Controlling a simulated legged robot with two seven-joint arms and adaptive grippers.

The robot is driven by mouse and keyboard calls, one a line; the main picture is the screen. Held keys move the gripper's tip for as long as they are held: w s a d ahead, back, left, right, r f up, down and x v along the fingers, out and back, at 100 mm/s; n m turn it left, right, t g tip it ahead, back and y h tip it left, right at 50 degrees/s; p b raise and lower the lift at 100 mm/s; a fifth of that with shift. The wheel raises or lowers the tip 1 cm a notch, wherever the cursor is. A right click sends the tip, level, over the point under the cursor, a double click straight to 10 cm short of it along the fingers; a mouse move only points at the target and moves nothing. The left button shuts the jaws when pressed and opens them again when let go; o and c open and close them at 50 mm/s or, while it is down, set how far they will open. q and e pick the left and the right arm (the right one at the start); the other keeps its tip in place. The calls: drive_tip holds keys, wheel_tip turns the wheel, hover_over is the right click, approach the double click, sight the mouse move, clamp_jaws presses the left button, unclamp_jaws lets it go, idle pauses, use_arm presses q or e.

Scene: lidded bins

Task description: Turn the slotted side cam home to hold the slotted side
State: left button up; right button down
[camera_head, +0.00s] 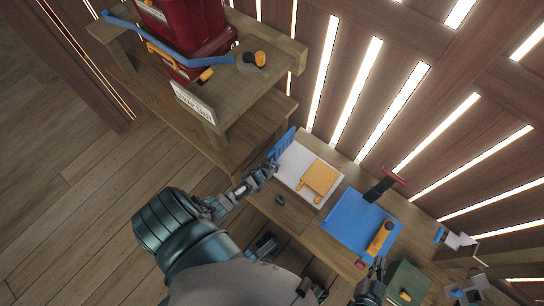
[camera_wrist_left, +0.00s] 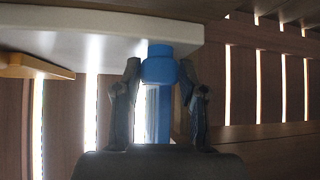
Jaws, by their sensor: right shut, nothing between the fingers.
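The blue slotted side (camera_head: 282,143) stands at the left edge of a white board (camera_head: 298,163) on the bench. My left gripper (camera_head: 268,168) is at the near end of that side. In the left wrist view a blue round-headed piece (camera_wrist_left: 158,66), which looks like the cam, sits between the fingertips of my left gripper (camera_wrist_left: 160,72). Both fingertips appear to touch its sides. A blue upright part (camera_wrist_left: 158,112) shows behind it, under the white board's edge (camera_wrist_left: 100,48). The cam's turn angle cannot be read. My right gripper (camera_head: 378,268) is shut and empty at the bench's front edge.
A yellow panel (camera_head: 319,178) lies on the white board. A blue mat (camera_head: 350,218) holds a yellow-handled tool (camera_head: 381,237). A dark piece (camera_head: 280,199) lies near the front. A green box (camera_head: 408,283) is at right, red bins (camera_head: 185,25) on the upper-left shelf.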

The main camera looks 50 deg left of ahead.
use_arm(q)
drive_tip(key=shift+o, duration=0.8)
drive_tip(key=shift+s, duration=0.15)
drive_tip(key=v, duration=1.1)
drive_tip(key=shift+s+r, duration=0.2)
drive_tip(key=shift+s, duration=0.05)
drive_tip(key=shift+d, duration=0.1)
